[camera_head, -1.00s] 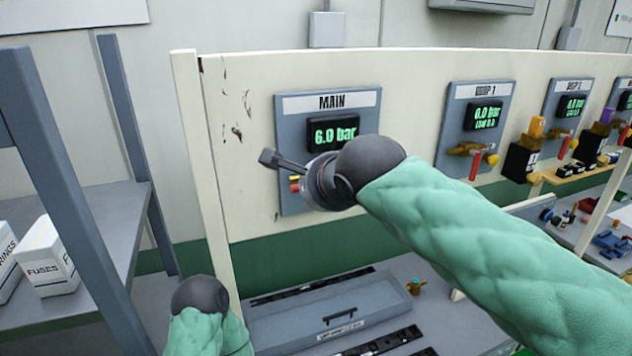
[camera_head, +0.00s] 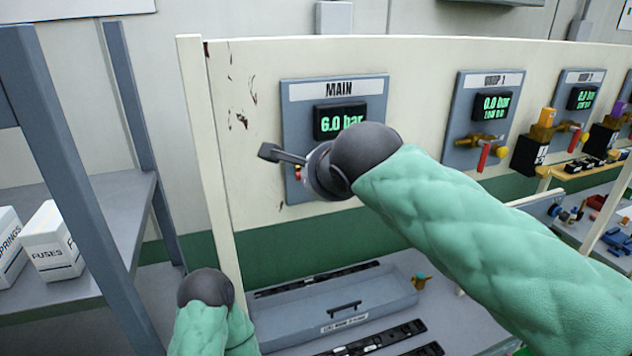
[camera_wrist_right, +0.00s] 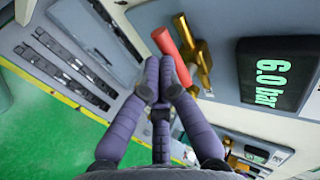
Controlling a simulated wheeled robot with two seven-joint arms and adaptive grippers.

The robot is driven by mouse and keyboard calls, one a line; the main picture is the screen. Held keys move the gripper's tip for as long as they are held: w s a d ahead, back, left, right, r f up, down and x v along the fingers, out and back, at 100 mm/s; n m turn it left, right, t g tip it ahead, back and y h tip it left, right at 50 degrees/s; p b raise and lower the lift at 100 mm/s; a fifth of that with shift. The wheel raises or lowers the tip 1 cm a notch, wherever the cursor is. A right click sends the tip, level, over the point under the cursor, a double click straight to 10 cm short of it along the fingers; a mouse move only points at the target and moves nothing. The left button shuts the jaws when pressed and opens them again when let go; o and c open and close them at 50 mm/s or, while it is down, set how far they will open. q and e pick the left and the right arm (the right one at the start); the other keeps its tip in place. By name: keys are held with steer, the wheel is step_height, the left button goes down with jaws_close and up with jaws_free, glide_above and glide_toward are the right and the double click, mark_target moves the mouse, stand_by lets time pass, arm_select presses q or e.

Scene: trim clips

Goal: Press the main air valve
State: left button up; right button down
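The main air valve is on the grey MAIN panel (camera_head: 338,90), whose display (camera_head: 330,122) reads 6.0 bar. In the right wrist view, the valve has a brass body (camera_wrist_right: 204,62) and a red handle (camera_wrist_right: 168,44). In the head view, my right wrist hides most of the valve. My right gripper (camera_wrist_right: 160,78) has its fingertips together in front of the red handle, overlapping it in that view. I cannot tell whether they touch it, and nothing shows between them. My left arm is low at the left; its gripper is out of view.
The GROUP 1 panel (camera_head: 484,118), with its own red-handled valve, is to the right. Below is a grey lidded tray (camera_head: 370,303) with black strips around it. A shelf at left holds a FUSES box (camera_head: 52,248). A cream post stands left of the MAIN panel.

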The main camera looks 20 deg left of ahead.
steer(key=shift+w+d+f+n+t+h+b, duration=0.35)
steer(key=shift+f+n+t+h+b, duration=0.9)
steer(key=shift+b, duration=2.65)
steer(key=shift+w+d+f+n+t+h+b, duration=0.15)
steer(key=shift+d+f+n+t+h+b, duration=0.45)
steer(key=shift+n+t+b, duration=2.25)
steer(key=shift+w+d+f+n+g+h+b, duration=0.25)
steer(key=shift+f+n+h+b, duration=0.7)
steer(key=shift+b, duration=4.05)
steer(key=shift+r, duration=0.2)
steer(key=s, duration=1.2)
steer(key=shift+r, duration=0.25)
